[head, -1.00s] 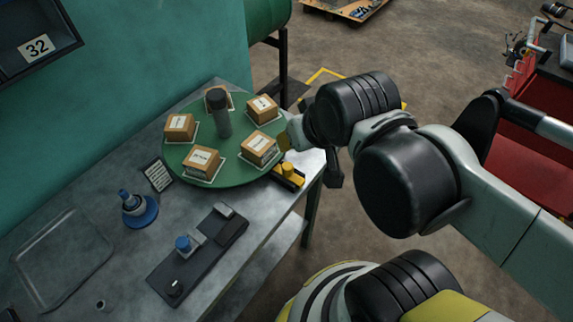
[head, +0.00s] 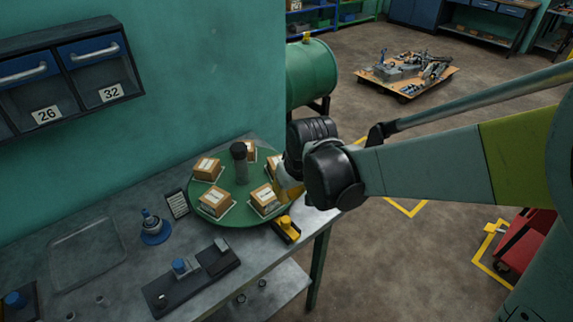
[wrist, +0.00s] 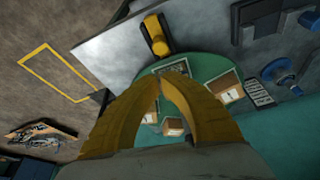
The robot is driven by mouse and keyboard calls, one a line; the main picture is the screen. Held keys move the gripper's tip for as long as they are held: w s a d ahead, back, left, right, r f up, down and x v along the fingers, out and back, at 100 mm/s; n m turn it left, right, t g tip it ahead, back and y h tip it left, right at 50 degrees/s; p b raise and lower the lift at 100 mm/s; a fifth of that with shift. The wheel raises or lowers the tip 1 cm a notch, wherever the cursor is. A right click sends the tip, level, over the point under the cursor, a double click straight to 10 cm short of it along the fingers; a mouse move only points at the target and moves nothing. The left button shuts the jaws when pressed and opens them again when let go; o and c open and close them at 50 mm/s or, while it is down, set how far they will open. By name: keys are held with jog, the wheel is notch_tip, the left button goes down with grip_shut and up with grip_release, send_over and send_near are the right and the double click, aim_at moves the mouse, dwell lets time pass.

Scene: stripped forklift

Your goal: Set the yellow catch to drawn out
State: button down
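The yellow catch (head: 288,226) sits on a dark base at the table's right edge, beside the green turntable. It also shows in the wrist view at the top (wrist: 156,38), as a yellow knob and bar on a dark base. My gripper (head: 285,196) hangs above the turntable's right side, close to a carton and behind the catch in the head view. In the wrist view its two yellow fingers (wrist: 159,78) meet or nearly meet at the tips, with nothing between them. The catch is apart from the fingers.
The green turntable (head: 227,213) carries several cartons and a dark central post (head: 240,165). A dark fixture with a blue knob (head: 181,267) and a blue-based device (head: 155,228) stand on the table. A green drum (head: 311,73) is behind.

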aim_at(289, 217)
jog(key=shift+a+f, duration=0.1)
jog(key=shift+f, duration=0.05)
jog(key=b+x, duration=0.3)
jog(key=x, duration=0.7)
jog(key=shift+b, duration=0.3)
jog(key=s+d, duration=0.1)
jog(key=s, duration=0.1)
jog(key=shift+s+d, duration=0.35)
jog(key=shift+d, duration=0.05)
jog(key=shift+w, duration=0.1)
